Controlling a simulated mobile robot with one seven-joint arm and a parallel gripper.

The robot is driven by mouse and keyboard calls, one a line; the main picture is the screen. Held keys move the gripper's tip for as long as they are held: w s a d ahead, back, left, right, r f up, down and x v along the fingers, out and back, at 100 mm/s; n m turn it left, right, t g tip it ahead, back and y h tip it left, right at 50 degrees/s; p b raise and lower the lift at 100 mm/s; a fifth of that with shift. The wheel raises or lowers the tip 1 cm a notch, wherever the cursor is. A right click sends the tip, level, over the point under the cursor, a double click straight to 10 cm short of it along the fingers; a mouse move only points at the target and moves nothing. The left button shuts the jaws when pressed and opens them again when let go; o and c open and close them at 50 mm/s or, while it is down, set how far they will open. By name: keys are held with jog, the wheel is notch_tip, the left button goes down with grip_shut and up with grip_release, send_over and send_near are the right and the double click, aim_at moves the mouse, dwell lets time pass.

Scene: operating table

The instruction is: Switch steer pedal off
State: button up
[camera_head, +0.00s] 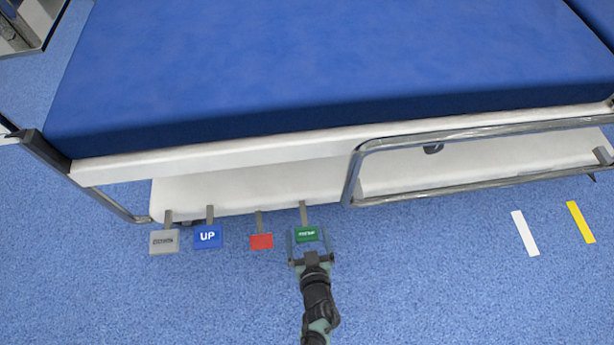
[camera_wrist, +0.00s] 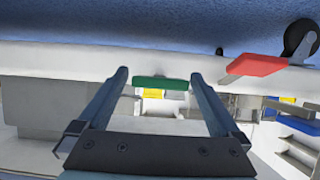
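A green pedal (camera_head: 307,234) with small white lettering, too small to read surely, hangs at the table's near edge; it is the rightmost of the row of pedals. My gripper (camera_head: 306,238) is at the green pedal, its two fingers spread apart on either side of it in the head view. In the wrist view the green pedal (camera_wrist: 160,83) shows between the open fingertips (camera_wrist: 157,76). I cannot tell whether the fingers touch it. No pedal is gripped. The red pedal (camera_head: 261,241) is just left of my gripper; it also shows in the wrist view (camera_wrist: 255,65).
A blue pedal marked UP (camera_head: 208,236) and a grey pedal marked DOWN (camera_head: 164,242) are further left. A metal side rail (camera_head: 440,194) runs along the table to the right. White (camera_head: 525,233) and yellow (camera_head: 580,222) strips lie on the open blue floor.

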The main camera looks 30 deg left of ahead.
jog(key=shift+s, duration=0.1)
jog(key=shift+s+d+r+p, duration=0.2)
jog(key=shift+r+p, duration=0.05)
jog(key=shift+p, duration=0.15)
jog(key=p+v, duration=0.6)
jog(key=v, duration=0.6)
jog(key=shift+p, duration=0.35)
jog(key=shift+s+d+f, duration=0.1)
jog(key=shift+s, duration=0.05)
